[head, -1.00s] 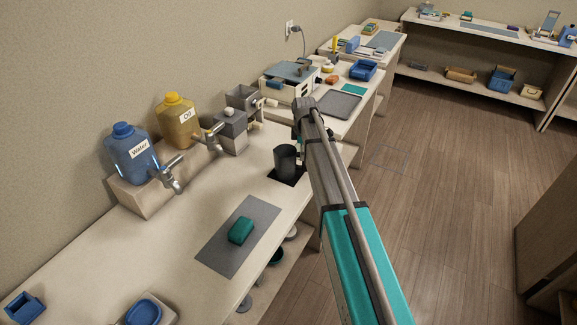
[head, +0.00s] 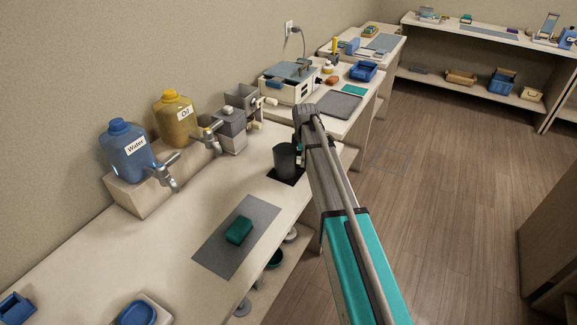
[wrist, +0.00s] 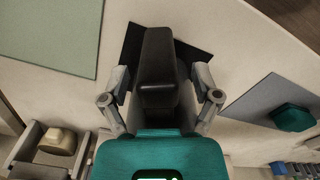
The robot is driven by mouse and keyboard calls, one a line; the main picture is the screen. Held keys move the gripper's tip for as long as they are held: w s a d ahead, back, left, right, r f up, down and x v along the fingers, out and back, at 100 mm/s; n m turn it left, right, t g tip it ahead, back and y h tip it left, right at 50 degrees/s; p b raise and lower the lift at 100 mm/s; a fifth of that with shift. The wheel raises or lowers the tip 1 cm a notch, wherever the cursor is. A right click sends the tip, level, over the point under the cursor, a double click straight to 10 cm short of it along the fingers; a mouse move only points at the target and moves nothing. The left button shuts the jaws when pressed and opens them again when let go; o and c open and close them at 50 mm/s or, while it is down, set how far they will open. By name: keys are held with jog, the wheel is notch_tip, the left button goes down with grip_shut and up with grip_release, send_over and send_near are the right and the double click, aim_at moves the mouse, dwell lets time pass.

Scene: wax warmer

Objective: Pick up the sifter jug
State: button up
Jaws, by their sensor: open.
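The sifter jug (head: 285,161) is a dark, upright vessel standing on a black square mat (head: 288,177) near the counter's front edge. In the wrist view its dark handle (wrist: 158,62) faces me and lies between my fingers. My gripper (wrist: 159,88) is open, with one finger on each side of the handle and a visible gap on both sides. In the head view my gripper is mostly hidden behind my arm, just right of the jug.
A grey mat with a green block (head: 239,230) lies nearer on the counter (head: 185,245). Water (head: 130,155) and oil (head: 175,120) jugs with taps stand on a ledge along the wall. A grey dispenser (head: 232,130) is behind the jug. The floor at right is clear.

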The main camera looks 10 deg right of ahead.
jog(key=shift+f+b, duration=0.65)
jog(key=shift+f, duration=0.25)
grip_shut()
